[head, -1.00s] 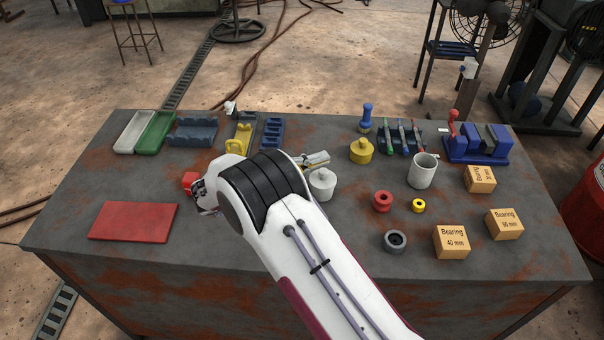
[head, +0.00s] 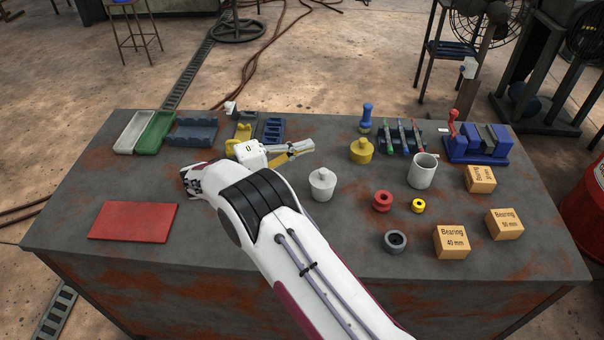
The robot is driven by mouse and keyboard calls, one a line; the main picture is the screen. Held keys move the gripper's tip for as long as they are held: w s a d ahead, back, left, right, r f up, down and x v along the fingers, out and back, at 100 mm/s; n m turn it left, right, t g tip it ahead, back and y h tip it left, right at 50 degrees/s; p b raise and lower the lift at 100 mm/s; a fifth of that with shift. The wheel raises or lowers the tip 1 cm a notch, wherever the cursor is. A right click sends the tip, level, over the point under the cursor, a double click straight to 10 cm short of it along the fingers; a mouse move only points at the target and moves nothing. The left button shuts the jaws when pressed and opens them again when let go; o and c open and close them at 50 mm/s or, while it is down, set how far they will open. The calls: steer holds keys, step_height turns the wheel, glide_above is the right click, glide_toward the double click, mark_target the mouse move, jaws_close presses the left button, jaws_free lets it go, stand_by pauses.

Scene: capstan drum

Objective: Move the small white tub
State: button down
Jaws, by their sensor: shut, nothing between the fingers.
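Several pale things could be the small white tub, and I cannot tell which one is meant. A whitish open-topped cylinder (head: 421,172) stands upright on the right half of the table. A white round body with a knob on top (head: 322,186) stands upright near the middle. A long off-white open tray (head: 132,133) lies at the back left. My gripper (head: 308,147) is shut and empty, pointing right above the table. In the picture it is above and a little left of the knobbed white body, apart from it, and well left of the cylinder.
A green tray (head: 155,133) and blue holders (head: 192,132) are at the back left. A yellow knobbed body (head: 361,152) stands right of my gripper. Red (head: 382,202) and yellow (head: 418,206) rings, bearing boxes (head: 451,243) and a blue vise (head: 478,150) are right. A red mat (head: 134,221) lies front left.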

mark_target(312, 186)
steer(key=f, duration=0.6)
steer(key=w+a+f, duration=0.1)
steer(key=f, duration=0.3)
steer(key=shift+s+d, duration=0.2)
steer(key=shift+d, duration=0.05)
stand_by(0.4)
steer(key=shift+s+d, duration=0.15)
steer(key=shift+s, duration=0.05)
stand_by(0.6)
steer(key=shift+s+d, duration=1.65)
steer(key=shift+s, duration=0.15)
steer(key=shift+w+a, duration=0.15)
steer(key=shift+w, duration=0.05)
